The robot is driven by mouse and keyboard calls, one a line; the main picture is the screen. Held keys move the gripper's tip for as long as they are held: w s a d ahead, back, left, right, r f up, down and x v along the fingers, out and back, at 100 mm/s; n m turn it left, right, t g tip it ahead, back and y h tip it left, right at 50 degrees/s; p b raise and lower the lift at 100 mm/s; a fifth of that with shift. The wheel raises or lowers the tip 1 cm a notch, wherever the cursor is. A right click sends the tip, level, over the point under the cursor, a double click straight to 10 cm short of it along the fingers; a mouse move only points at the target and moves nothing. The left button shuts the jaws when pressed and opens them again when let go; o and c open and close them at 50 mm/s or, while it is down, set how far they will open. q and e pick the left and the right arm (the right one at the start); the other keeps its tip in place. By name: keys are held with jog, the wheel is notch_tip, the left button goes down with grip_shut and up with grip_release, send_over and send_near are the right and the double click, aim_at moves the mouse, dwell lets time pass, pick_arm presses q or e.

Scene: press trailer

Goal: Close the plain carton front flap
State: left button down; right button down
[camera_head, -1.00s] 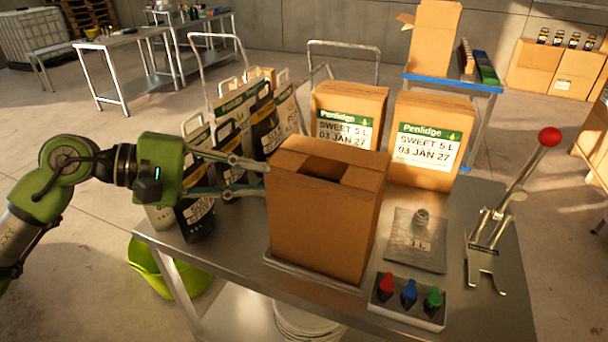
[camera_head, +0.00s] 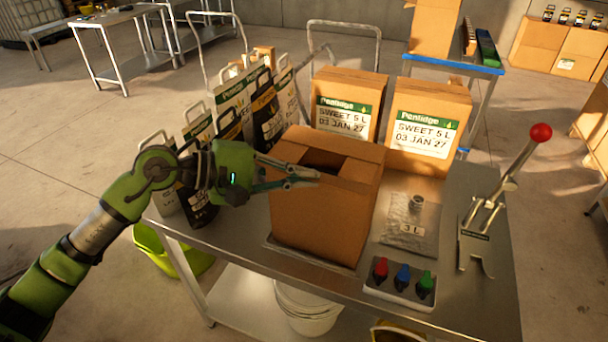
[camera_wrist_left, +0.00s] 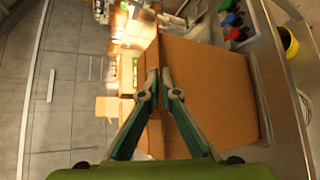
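The plain carton (camera_head: 318,218) stands upright on the steel table, its top partly open around a dark gap (camera_head: 325,160). The front flap cannot be told clearly from the other top panels. My left gripper (camera_head: 317,176) reaches in from the left, its fingertips over the carton's top near the front edge. In the left wrist view, the fingers (camera_wrist_left: 164,83) converge to nearly touching beside the large brown carton face (camera_wrist_left: 208,95). I see nothing clearly held between them; contact with the cardboard cannot be told. My right gripper is not in view.
Two labelled Penlidge cartons (camera_head: 425,130) stand behind. Several printed pouches (camera_head: 232,105) stand left of the carton.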

pick_arm(q)
jog(key=shift+w+r, duration=0.1)
jog(key=shift+r, duration=0.05)
jog(key=shift+w+d+r+n+g+y, duration=0.2)
jog(key=shift+w+r+n+g+y, duration=0.15)
jog(key=shift+r+n+g+y, duration=0.45)
jog(key=shift+w+d+r+n+g+y, duration=0.15)
jog(key=shift+w+r+n+g+y, duration=0.2)
jog(key=shift+g, duration=0.4)
jog(key=shift+w+d+r+n+g+y, duration=0.15)
jog(key=shift+w+n+g+y, duration=0.3)
jog(key=shift+g, duration=0.3)
jog(key=c, duration=2.3)
grip_release()
jog(key=shift+c, duration=0.2)
jog(key=v, duration=1.2)
